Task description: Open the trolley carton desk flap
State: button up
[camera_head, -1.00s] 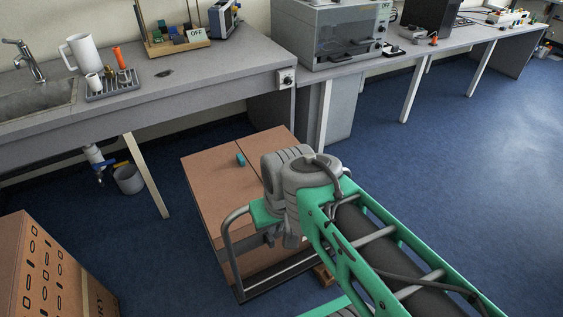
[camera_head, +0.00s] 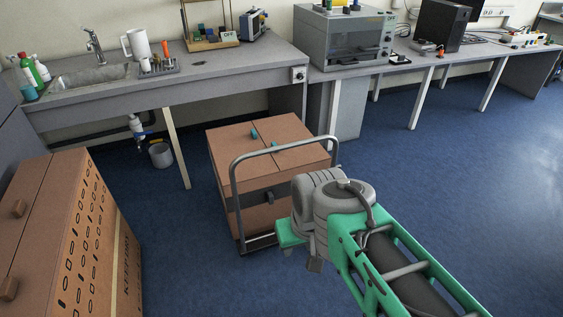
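A brown carton (camera_head: 240,190) stands on a trolley with a grey tubular handle (camera_head: 235,185), on the floor in front of the bench. Its top has two flaps that look closed, with a seam between them. One teal tab (camera_head: 254,134) is near the seam on the left flap (camera_head: 235,144). Another teal tab (camera_head: 274,144) lies on the right flap (camera_head: 290,150). My gripper (camera_head: 300,258) is low and in front of the carton's near right corner, apart from the top flaps. Its fingers are mostly hidden by my wrist, so I cannot tell their opening.
A large brown carton (camera_head: 75,240) printed with dark marks stands at the left. The bench (camera_head: 220,78) with sink runs behind the trolley. A small bucket (camera_head: 160,154) sits under it. The blue floor (camera_head: 460,190) is clear at the right.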

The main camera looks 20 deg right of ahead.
aim_at(251, 219)
jog(key=z, duration=0.9)
jog(key=i, duration=1.35)
jog(key=u, duration=0.6)
jog(key=i, duration=0.6)
jog(key=u, duration=0.5)
